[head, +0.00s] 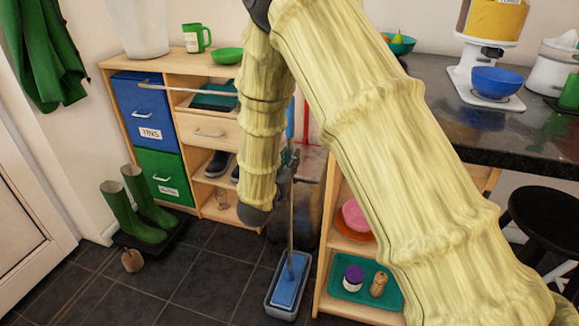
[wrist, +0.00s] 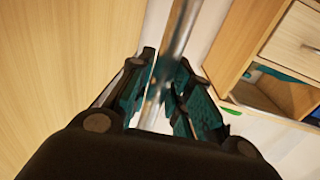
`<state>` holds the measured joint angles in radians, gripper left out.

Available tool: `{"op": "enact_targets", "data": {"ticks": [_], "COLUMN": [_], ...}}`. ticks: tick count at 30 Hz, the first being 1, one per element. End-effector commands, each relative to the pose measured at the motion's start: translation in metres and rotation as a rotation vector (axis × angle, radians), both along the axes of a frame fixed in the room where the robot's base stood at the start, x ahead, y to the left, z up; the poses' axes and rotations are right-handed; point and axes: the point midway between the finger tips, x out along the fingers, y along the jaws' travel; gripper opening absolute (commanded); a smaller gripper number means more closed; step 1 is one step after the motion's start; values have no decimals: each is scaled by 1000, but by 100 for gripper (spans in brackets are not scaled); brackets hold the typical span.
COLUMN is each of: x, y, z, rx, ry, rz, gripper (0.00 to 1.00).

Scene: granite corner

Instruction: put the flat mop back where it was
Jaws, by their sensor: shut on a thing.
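The flat mop (head: 288,282) has a blue head low on the dark tiled floor, at a grey-rimmed rectangular base. I cannot tell whether the head rests fully on it. Its thin handle rises almost upright to my gripper (head: 289,160), which is partly hidden by my sleeved arm. In the wrist view my gripper (wrist: 165,85) is shut around the metallic handle (wrist: 181,28), with dark teal finger pads on both sides.
A wooden shelf unit (head: 222,130) with blue and green drawers stands behind. Green boots (head: 140,208) stand left of it. A thin pale rod (head: 185,90) crosses before the shelf. A right-hand shelf holds a teal tray (head: 345,291). Tiled floor is free at front left.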

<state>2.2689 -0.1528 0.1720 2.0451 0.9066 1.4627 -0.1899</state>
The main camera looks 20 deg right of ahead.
Motion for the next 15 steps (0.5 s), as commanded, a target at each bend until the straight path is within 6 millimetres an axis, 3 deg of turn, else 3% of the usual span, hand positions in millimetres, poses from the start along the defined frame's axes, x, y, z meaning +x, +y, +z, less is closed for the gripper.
{"op": "enact_targets", "data": {"ticks": [3, 15], "x": [0, 0], "y": [0, 0], "z": [-16, -19], "rx": [0, -1], "ry": [0, -1], "rz": [0, 0], "gripper": [0, 0]}}
